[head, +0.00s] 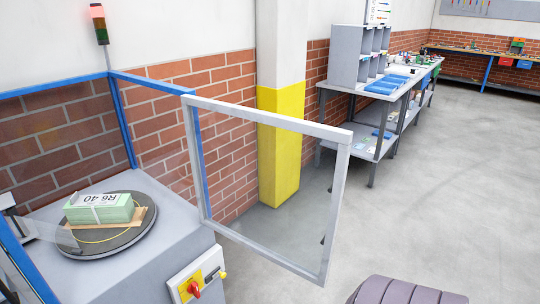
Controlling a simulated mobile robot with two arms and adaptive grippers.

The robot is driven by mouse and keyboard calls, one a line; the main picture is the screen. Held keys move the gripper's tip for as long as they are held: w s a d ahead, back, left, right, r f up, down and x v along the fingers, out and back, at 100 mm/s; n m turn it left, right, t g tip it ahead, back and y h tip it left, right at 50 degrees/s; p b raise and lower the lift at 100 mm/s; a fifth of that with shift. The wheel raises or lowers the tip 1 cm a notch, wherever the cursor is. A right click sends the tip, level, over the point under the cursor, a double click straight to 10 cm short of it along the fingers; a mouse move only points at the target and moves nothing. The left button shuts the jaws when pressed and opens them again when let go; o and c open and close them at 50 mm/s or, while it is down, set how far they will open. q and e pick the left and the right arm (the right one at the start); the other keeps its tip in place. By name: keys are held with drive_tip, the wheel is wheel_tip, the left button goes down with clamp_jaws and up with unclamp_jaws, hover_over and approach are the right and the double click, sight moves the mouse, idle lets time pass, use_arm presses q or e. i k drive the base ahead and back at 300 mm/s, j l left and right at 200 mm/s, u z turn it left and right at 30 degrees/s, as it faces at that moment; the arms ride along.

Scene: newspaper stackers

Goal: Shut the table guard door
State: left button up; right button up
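The table guard door (267,115) is a light grey frame with a clear pane. It stands open in the head view, swung out to the right from a blue post of the guard frame (126,130). Its free edge is the right upright, with small dark parts on it that I cannot make out. The door's lower right corner hangs out over the floor. Inside the guard, a round dark turntable (110,246) carries a banded stack of green-edged papers (102,208) marked "R6 40". Neither of my grippers is in view.
A grey machine table (165,190) bears the turntable, with a yellow panel and red switch (194,286) on its front. A yellow-based pillar (280,150) stands behind the door. A loaded grey workbench (395,92) is farther back. The floor at right is open.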

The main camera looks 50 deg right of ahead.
sight(343, 137)
drive_tip(key=l+u, duration=0.1)
drive_tip(key=l, duration=1.1)
drive_tip(key=k+l+u, duration=0.15)
drive_tip(key=l, duration=0.4)
drive_tip(key=l+u, duration=0.1)
drive_tip(key=l, duration=0.5)
drive_tip(key=k+l, duration=0.1)
drive_tip(key=l, duration=0.5)
drive_tip(key=u, duration=0.05)
